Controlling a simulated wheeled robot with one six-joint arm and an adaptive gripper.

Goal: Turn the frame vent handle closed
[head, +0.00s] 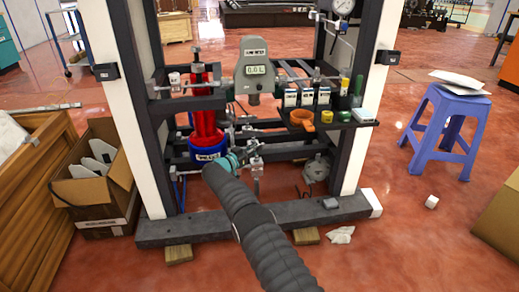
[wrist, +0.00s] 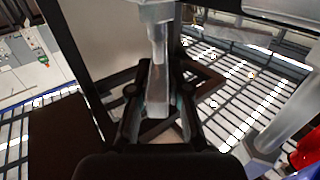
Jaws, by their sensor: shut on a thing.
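My gripper (head: 250,150) reaches into the lower middle of the dark frame (head: 345,130), below the grey meter reading 0.0 L (head: 254,70). In the wrist view my gripper (wrist: 158,92) has its two dark fingers on either side of a flat metal handle (wrist: 157,55), which I take to be the frame vent handle. The gripper is shut on it. The handle's lower end sits between the fingers, and its upper end joins a metal fitting at the top of the picture. In the head view the handle is too small and too covered to make out.
A red cylinder (head: 204,112) in a blue base (head: 208,154) stands close left of my gripper. A shelf with an orange cup (head: 302,119) and small bottles is above right. A purple stool (head: 446,128) stands outside the frame.

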